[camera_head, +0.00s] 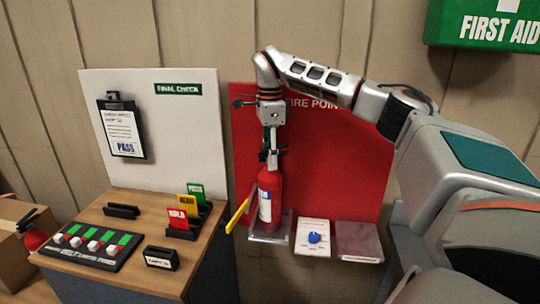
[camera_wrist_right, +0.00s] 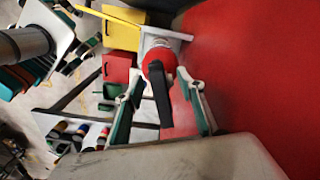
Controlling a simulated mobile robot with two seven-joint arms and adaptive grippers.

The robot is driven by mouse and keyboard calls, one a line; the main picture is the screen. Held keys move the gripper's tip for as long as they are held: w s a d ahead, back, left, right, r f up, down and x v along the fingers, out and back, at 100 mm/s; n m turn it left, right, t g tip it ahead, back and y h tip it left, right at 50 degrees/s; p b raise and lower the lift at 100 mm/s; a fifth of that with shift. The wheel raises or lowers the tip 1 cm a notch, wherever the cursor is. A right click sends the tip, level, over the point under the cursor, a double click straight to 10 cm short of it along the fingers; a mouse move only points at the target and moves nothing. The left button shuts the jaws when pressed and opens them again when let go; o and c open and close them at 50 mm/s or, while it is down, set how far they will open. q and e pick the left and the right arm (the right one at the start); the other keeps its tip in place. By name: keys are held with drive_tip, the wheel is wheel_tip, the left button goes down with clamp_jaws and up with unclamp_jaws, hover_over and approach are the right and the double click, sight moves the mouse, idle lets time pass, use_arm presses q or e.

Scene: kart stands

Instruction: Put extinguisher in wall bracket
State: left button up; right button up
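A red extinguisher (camera_head: 269,197) with a white label stands upright in the grey wall bracket (camera_head: 266,239) at the base of the red fire point board. The bracket's yellow strap (camera_head: 238,216) is swung out to the left. My right gripper (camera_head: 270,153) points down over the extinguisher's top. In the right wrist view, the fingers of my right gripper (camera_wrist_right: 160,78) stand apart on either side of the extinguisher's red top (camera_wrist_right: 158,64) and black handle (camera_wrist_right: 160,98), with visible gaps. The bracket's far side is hidden. My left gripper is not in view.
Another extinguisher (camera_head: 35,239) is at far left.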

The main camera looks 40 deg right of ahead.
drive_tip(key=shift+r, duration=0.1)
wheel_tip(320, 180, up, 12)
idle(0.7)
idle(0.5)
